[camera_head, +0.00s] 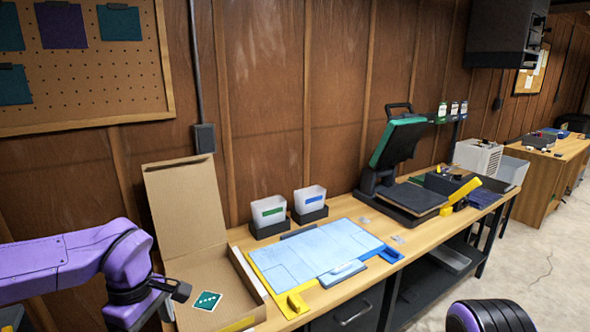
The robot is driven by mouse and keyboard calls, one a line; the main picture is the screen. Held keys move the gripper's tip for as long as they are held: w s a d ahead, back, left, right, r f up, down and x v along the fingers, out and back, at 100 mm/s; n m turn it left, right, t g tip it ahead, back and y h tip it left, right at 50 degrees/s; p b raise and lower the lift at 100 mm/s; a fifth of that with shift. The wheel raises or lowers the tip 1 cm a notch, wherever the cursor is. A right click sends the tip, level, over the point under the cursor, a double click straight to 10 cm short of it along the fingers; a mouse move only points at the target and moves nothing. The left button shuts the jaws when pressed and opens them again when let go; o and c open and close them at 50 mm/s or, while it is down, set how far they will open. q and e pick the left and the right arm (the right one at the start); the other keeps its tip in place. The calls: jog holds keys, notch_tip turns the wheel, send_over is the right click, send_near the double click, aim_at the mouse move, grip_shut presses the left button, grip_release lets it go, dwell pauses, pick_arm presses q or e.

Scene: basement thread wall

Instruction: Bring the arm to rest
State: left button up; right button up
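My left arm (60,262) is purple and comes in from the left edge. It bends at a black-banded joint (128,262) in front of the open cardboard box, and the link beyond it drops toward the bottom edge. No fingertips of my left gripper show. Of my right arm, only a rounded black and purple part (490,316) shows at the bottom right edge. My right gripper is out of view. I see nothing held by either arm.
The open cardboard box (187,205) holds a green card (207,300). Beside it on the workbench (345,208) are a light blue sheet (320,250), two white bins (268,210) (309,199) and a heat press (397,145). Open floor (540,265) lies at the right.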

pick_arm(q)
jog(key=s+a+f+m+t+y+b, duration=0.1)
jog(key=s+a+f+y, duration=0.15)
jog(key=f, duration=0.55)
jog(key=s+a+f+m+t+y, duration=0.1)
jog(key=s+a+f+y, duration=0.15)
jog(key=f, duration=0.65)
jog(key=s+a+f+m+t+y+b, duration=0.1)
jog(key=s+a+f+y, duration=0.15)
jog(key=f, duration=0.55)
jog(key=s+d+f+m+h, duration=0.2)
jog(key=s+f, duration=0.4)
jog(key=s, duration=0.2)
jog(key=s+d+f+m+h+b, duration=0.1)
jog(key=s+d+f+m+h, duration=0.1)
jog(key=s+f, duration=0.3)
jog(key=s+m, duration=0.1)
jog(key=s, duration=0.1)
jog(key=shift+s+f+m, duration=0.3)
jog(key=shift+s+f, duration=0.05)
